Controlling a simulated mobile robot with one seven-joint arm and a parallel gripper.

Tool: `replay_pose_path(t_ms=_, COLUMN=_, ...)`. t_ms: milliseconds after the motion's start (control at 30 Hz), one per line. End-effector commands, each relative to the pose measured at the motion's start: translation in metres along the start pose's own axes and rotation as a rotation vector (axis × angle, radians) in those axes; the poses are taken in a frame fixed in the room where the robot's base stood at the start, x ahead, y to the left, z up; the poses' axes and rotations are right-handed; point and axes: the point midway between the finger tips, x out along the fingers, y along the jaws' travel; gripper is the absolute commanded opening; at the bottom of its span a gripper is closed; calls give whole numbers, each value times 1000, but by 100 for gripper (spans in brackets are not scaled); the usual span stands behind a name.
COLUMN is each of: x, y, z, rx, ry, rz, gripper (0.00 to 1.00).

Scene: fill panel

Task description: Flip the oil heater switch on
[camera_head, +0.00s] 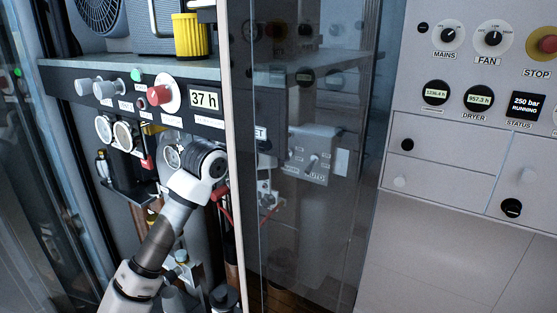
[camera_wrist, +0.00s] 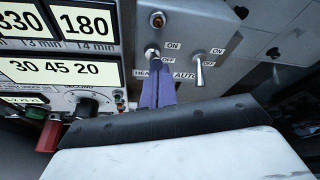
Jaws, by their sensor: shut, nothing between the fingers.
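In the wrist view, my gripper (camera_wrist: 156,72) has purple fingers pressed together with nothing between them. Their tips are right below a small metal toggle switch (camera_wrist: 152,53) with ON and OFF labels and a partly covered label starting "HEA". The tips overlap the switch's lower part in the picture; I cannot tell whether they touch it. A second toggle (camera_wrist: 199,70), above the AUTO label, stands to the right. Both are on a grey switch box (camera_wrist: 185,35). In the head view, the box (camera_head: 318,145) shows through glass, and my fingers are hidden.
A glass door (camera_head: 300,240) with a pale edge stands just right of my arm. Gauges, knobs and a red button (camera_head: 159,95) line the panel above it. Beside the toggles, the wrist view shows number displays (camera_wrist: 60,70) and a red knob (camera_wrist: 48,136).

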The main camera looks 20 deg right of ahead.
Motion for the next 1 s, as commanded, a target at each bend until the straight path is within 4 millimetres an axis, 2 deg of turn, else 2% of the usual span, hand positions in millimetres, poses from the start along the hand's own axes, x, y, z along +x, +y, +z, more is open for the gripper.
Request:
replay_pose_path(t_ms=267, x=-4, y=0, z=1, rx=2, ry=-6, rz=0, gripper=0)
replay_pose_path(t_ms=700, x=-67, y=1, z=-1, rx=1, ry=-4, rz=1, gripper=0)
replay_pose_path(t_ms=1000, x=-76, y=0, z=0, rx=0, ry=-1, rz=-1, gripper=0)
